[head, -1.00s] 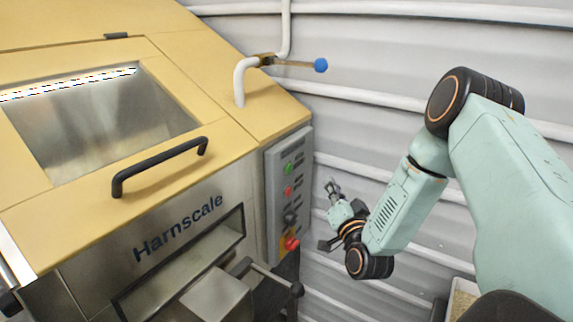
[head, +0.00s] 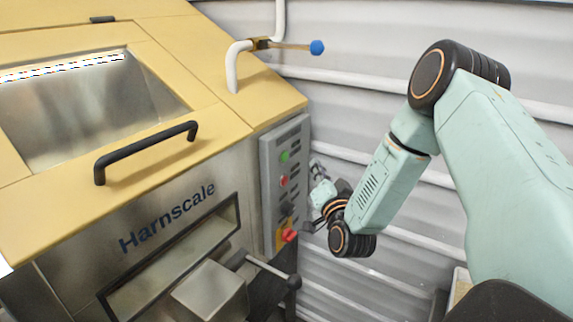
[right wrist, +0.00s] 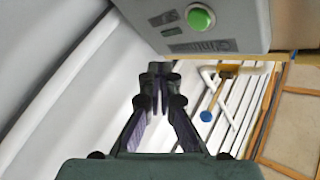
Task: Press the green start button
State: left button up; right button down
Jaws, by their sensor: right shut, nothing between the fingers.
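The green start button (head: 284,156) is the top button on the grey control panel (head: 268,176) at the machine's right side. In the right wrist view the green button (right wrist: 200,18) is at the top, right of and above the fingertips. My right gripper (head: 316,165) is to the right of the panel, at about the button's height in the head view. Its fingers are shut and empty, as the right wrist view (right wrist: 159,70) also shows. The fingertips appear apart from the button. My left gripper is not in view.
Below the green button are a red button (head: 283,181) and a red knob (head: 289,236). A blue-tipped lever (head: 316,47) sticks out from a white pipe (head: 232,68) above. A ribbed grey wall (head: 400,100) stands behind my right arm. A black handle (head: 145,151) crosses the yellow lid.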

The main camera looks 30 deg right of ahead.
aim_at(285, 157)
jog(key=w+a+b, duration=0.1)
jog(key=w+b, duration=0.1)
jog(key=w, duration=0.1)
jog(key=w+a+b, duration=0.1)
jog(key=w, duration=0.1)
jog(key=shift+a+r, duration=0.1)
jog(key=shift+a, duration=0.2)
jog(key=shift+d, duration=0.15)
dwell(0.4)
dwell(0.3)
jog(key=shift+w+b, duration=0.1)
jog(key=shift+b, duration=0.2)
jog(key=shift+w+a, duration=0.2)
jog(key=shift+w, duration=0.1)
